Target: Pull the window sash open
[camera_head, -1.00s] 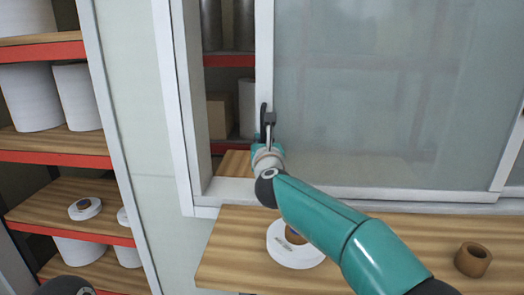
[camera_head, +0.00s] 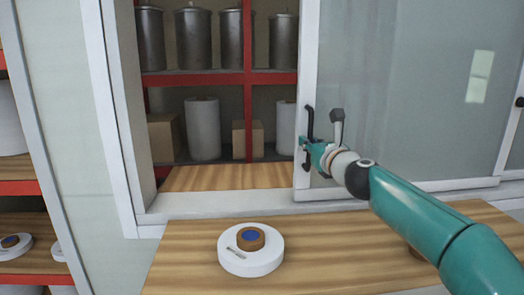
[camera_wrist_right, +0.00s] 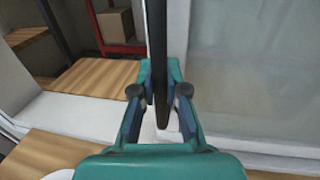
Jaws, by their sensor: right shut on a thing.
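The window sash (camera_head: 400,95) is a pale translucent pane in a white frame, slid to the right, with a wide opening on its left. Its dark upright handle (camera_head: 309,125) is on the sash's left stile. My right gripper (camera_head: 306,147) is at this handle, its arm coming from the lower right. In the right wrist view, the teal fingers of my right gripper (camera_wrist_right: 160,100) are closed on both sides of the dark handle bar (camera_wrist_right: 159,60). My left gripper is not in view.
A wooden counter (camera_head: 190,262) runs below the window, bearing a white disc with a brown core (camera_head: 250,255). Through the opening, red-framed shelves hold metal canisters (camera_head: 194,38), white rolls (camera_head: 203,128) and boxes.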

